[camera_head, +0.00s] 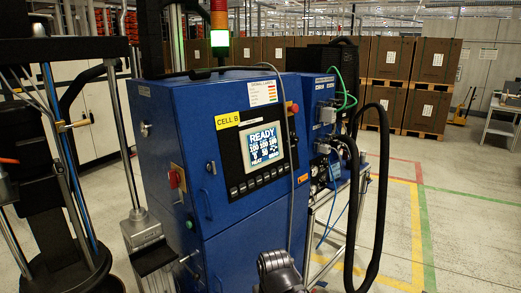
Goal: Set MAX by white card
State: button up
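A white card (262,92) with a heading and several coloured lines is fixed at the upper right of the blue cabinet's front. Its text is too small to read with certainty. Below it, a lit screen (263,146) shows READY, with rows of numbers that look like 100 and 50, and smaller words beneath. A row of dark buttons (258,181) runs under the screen. A grey cable crosses in front of the panel at the right. My gripper's fingers do not show; a dark grey rounded part (279,270) rises at the bottom edge, and I cannot tell what it is.
The blue cabinet (240,225) bears a yellow CELL B label (227,120), a red switch (175,179) and a red knob (293,107). A black hose (378,220) hangs at its right. A drum-pump column (55,150) stands at left.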

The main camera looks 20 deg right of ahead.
grip_shut()
dwell(1.3)
